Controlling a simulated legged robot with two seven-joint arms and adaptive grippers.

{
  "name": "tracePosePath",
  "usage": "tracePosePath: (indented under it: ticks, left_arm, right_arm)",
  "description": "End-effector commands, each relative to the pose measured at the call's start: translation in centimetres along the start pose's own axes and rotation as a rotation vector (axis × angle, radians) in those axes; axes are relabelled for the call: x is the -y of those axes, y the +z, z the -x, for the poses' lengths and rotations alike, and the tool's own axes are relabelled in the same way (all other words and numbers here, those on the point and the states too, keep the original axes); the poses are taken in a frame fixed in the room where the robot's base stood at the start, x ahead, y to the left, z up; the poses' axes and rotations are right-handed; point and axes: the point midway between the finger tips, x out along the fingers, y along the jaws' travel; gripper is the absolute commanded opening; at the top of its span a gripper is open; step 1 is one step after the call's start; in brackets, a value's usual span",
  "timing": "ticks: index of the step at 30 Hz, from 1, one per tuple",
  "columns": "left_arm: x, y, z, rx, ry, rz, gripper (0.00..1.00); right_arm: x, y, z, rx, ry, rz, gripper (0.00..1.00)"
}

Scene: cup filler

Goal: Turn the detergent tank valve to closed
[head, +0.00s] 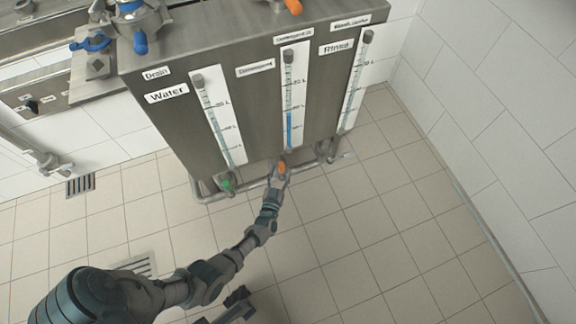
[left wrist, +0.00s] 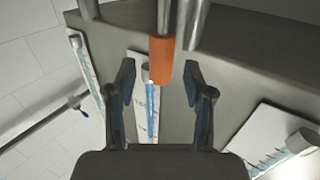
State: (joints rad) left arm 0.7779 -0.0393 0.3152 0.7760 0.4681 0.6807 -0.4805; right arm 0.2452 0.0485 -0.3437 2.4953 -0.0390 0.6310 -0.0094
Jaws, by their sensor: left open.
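The steel tank unit (head: 250,60) carries three white level gauges, labelled Water, Detergent and Rinse. The detergent gauge (head: 290,90) is the middle one and shows blue liquid in its lower part. An orange valve handle (head: 282,167) is under the detergent gauge, at the tank's lower edge. In the left wrist view the orange handle (left wrist: 162,60) lies between my two fingertips, with a visible gap on each side. My left gripper (head: 279,174) is open around the handle. The valve body is partly hidden behind my gripper. My right gripper is not in view.
A green valve handle (head: 226,184) is under the water gauge to the left. Grey pipes (head: 210,198) run below the tank. Blue-handled valves (head: 92,43) and another orange handle (head: 294,6) are at the top. The tiled floor (head: 370,230) at right is clear, up to a white wall.

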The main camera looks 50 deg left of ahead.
Motion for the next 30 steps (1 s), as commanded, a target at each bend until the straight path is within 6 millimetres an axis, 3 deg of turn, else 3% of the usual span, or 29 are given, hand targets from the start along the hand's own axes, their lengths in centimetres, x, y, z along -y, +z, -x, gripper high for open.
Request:
tracePosePath:
  ticks: [6, 17, 23, 30]
  left_arm:
    - [0.0, 0.2, -2.5, 0.0, 0.0, -0.004, 0.53]
    - [-0.1, -0.2, -3.1, -0.003, 0.0, -0.001, 0.53]
    - [-0.1, -0.2, -3.1, -0.002, 0.0, -0.001, 0.03]
    - [0.1, -0.2, -3.1, -0.001, -0.001, -0.001, 0.0]
  right_arm:
    - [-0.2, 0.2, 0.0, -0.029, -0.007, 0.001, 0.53]
    - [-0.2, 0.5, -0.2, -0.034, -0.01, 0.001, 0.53]
    - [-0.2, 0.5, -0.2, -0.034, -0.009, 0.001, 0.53]
    - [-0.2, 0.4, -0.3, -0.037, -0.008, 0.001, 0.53]
